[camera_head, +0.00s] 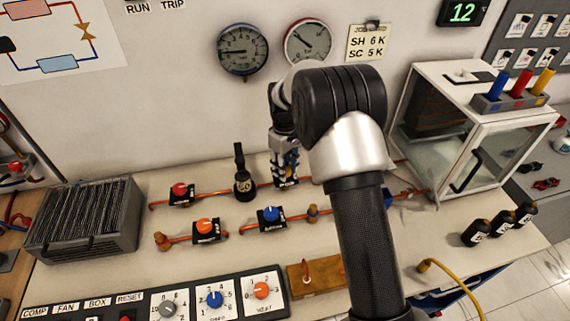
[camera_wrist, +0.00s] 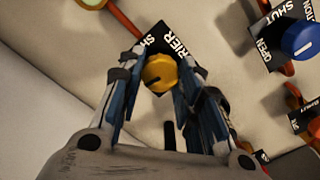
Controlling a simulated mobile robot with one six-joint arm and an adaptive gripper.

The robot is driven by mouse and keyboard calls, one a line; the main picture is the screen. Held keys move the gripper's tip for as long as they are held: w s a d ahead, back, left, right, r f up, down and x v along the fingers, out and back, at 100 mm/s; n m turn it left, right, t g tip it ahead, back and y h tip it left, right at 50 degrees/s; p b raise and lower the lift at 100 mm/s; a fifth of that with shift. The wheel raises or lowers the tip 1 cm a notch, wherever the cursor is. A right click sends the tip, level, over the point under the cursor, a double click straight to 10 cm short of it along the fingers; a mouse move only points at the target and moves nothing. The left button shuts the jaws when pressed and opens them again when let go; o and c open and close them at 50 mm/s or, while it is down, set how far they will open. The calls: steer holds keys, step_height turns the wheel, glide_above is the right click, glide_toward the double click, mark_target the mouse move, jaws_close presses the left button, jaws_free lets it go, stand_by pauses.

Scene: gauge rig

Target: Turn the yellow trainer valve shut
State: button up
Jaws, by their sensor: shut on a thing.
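The yellow trainer valve (camera_wrist: 160,72) shows in the wrist view as a round yellow knob with a dark pointer line, on a black plate with white lettering, partly hidden. My gripper (camera_wrist: 158,66) has one finger on each side of the knob and is shut on it. In the head view my gripper (camera_head: 286,172) points down at the back of the bench, by the wall.
A blue valve (camera_wrist: 299,40) lies right of the gripper in the wrist view. A clear-sided box (camera_head: 480,130) stands right of my arm.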

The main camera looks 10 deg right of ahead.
steer(key=m+p, duration=0.2)
steer(key=m, duration=0.2)
steer(key=shift+r+p, duration=0.15)
steer(key=shift+p, duration=0.2)
steer(key=m+p, duration=0.1)
steer(key=m, duration=0.3)
steer(key=m+p, duration=0.1)
steer(key=m, duration=0.2)
steer(key=shift+m, duration=0.4)
steer(key=shift+m+p, duration=0.65)
steer(key=shift+m, duration=1.35)
steer(key=o, duration=1.1)
step_height(320, 180, up, 12)
steer(key=shift+f, duration=0.1)
